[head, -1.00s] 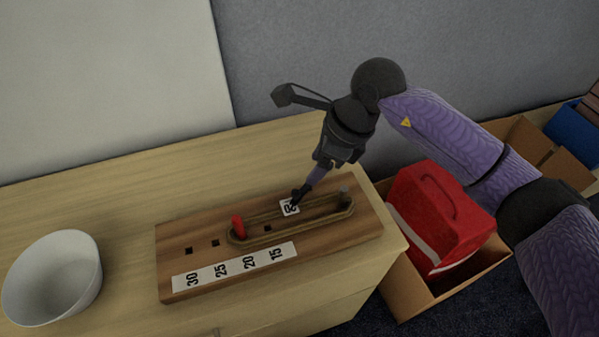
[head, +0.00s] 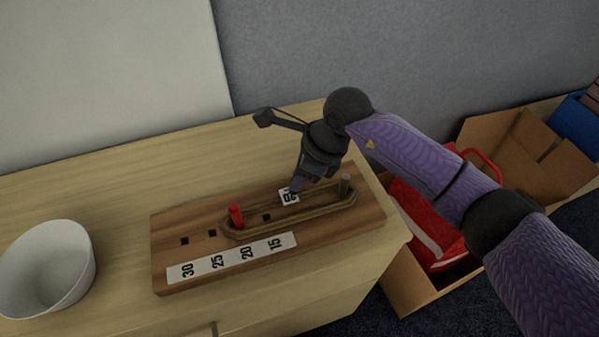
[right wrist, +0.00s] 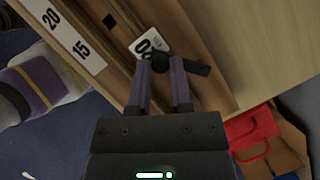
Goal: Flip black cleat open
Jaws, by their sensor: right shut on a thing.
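The black cleat (right wrist: 196,67) lies across the board beside a white label (right wrist: 151,44), which also shows in the head view (head: 287,196). My right gripper (right wrist: 161,72) is shut on the cleat, its two purple fingers on either side of the cleat's knob end. In the head view my right gripper (head: 297,188) comes down over the board and hides most of the cleat. My left gripper is not in view.
A white bowl (head: 48,268) stands left of the board. A strip of numbers (head: 230,258) runs along the board's front. Beyond the table's right end are a cardboard box (head: 405,290) with a red bag (head: 425,225) and other boxes. A wall stands behind.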

